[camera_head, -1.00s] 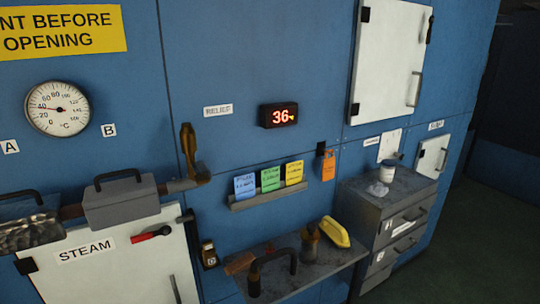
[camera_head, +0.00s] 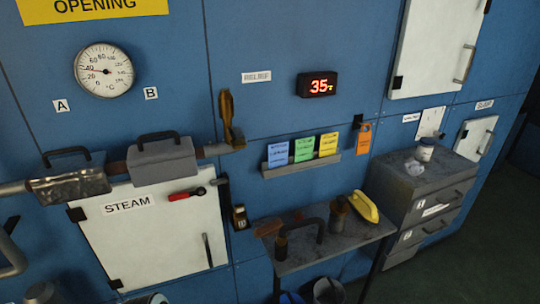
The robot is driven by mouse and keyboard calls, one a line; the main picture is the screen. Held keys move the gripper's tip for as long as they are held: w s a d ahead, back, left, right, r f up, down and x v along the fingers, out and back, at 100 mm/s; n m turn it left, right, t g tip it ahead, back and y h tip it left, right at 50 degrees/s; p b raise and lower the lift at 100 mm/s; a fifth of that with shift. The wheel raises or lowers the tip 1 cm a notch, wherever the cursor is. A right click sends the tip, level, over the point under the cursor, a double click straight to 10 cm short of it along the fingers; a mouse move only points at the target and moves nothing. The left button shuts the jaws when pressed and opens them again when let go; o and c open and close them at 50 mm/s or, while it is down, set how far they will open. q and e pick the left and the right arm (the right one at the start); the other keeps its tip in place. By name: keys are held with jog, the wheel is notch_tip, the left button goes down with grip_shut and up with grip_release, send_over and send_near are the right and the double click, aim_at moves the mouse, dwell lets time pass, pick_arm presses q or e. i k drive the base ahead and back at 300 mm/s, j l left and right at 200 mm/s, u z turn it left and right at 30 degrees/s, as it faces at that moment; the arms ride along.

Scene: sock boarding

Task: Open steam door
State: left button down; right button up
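The white steam door (camera_head: 150,235), labelled STEAM, is set in the blue wall at lower left. It looks shut, flush in its frame. Dark hinges show at its left edge. A vertical bar handle (camera_head: 208,250) is low on its right side. A red-handled lever (camera_head: 187,194) lies across its upper right corner, with a dark latch piece (camera_head: 223,190) at the right edge. I make out neither of my grippers in this view.
Above the door run a pipe with two box-like covers (camera_head: 162,160) and a brass lever (camera_head: 227,115). A round dial (camera_head: 104,70) and a red display (camera_head: 318,85) reading 35 are on the wall. A shelf (camera_head: 340,245) holding tools juts out right of the door. Grey drawers (camera_head: 425,190) stand farther right.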

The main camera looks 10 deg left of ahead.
aim_at(141, 238)
jog(key=u, duration=1.45)
